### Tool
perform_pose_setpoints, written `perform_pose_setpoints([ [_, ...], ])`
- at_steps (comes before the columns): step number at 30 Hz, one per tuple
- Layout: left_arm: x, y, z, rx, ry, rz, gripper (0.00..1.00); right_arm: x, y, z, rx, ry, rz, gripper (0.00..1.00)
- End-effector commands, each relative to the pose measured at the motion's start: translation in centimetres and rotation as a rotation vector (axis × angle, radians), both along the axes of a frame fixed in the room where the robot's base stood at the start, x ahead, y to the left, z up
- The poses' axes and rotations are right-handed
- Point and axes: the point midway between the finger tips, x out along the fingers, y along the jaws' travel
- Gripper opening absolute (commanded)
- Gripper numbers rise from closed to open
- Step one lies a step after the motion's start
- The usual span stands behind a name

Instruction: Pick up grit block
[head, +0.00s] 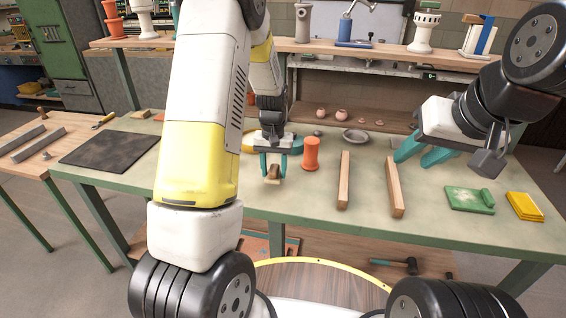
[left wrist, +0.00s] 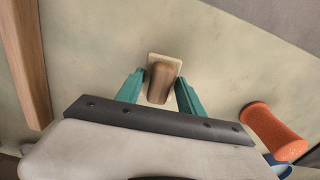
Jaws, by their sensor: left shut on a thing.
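The grit block (head: 272,172) shows in the head view as a small wooden piece between the fingertips of my left gripper (head: 272,164), above the green table. In the left wrist view, the block (left wrist: 161,83) has a brown rounded wooden grip on a pale, flat rectangular base. My left gripper (left wrist: 160,90) is shut on it, with one teal finger on each side. How far it is above the table is hard to tell. My right gripper (head: 425,153) hangs over the right part of the table, empty, with its teal fingers apart.
An orange spool (head: 311,153) stands close to the right of my left gripper. Two wooden bars (head: 344,180) lie further right. A green block (head: 469,199) and yellow pads (head: 525,206) lie at the right. A dark mat (head: 110,148) lies at the left. A grey dish (head: 355,135) is behind.

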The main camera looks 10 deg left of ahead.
Motion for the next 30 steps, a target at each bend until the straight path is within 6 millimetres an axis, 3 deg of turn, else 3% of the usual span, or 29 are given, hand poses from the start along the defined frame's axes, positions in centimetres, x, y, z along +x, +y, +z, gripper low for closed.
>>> perform_pose_setpoints([
  [2, -0.4, 0.0, 1.1, -0.001, -0.001, 0.0, 0.01, 0.0, 0.0, 0.0, 0.0, 0.0, 0.0, 0.36],
  [18, -13.4, 0.4, 2.1, -0.001, 0.0, -0.002, 0.01, 0.0, 0.0, 0.0, 0.0, 0.0, 0.0, 0.36],
  [24, -15.5, 0.5, 2.3, 0.0, -0.001, -0.002, 0.01, 0.0, 0.0, 0.0, 0.0, 0.0, 0.0, 0.36],
  [30, -16.0, 0.5, 2.3, 0.0, 0.0, -0.001, 0.01, 0.0, 0.0, 0.0, 0.0, 0.0, 0.0, 0.36],
])
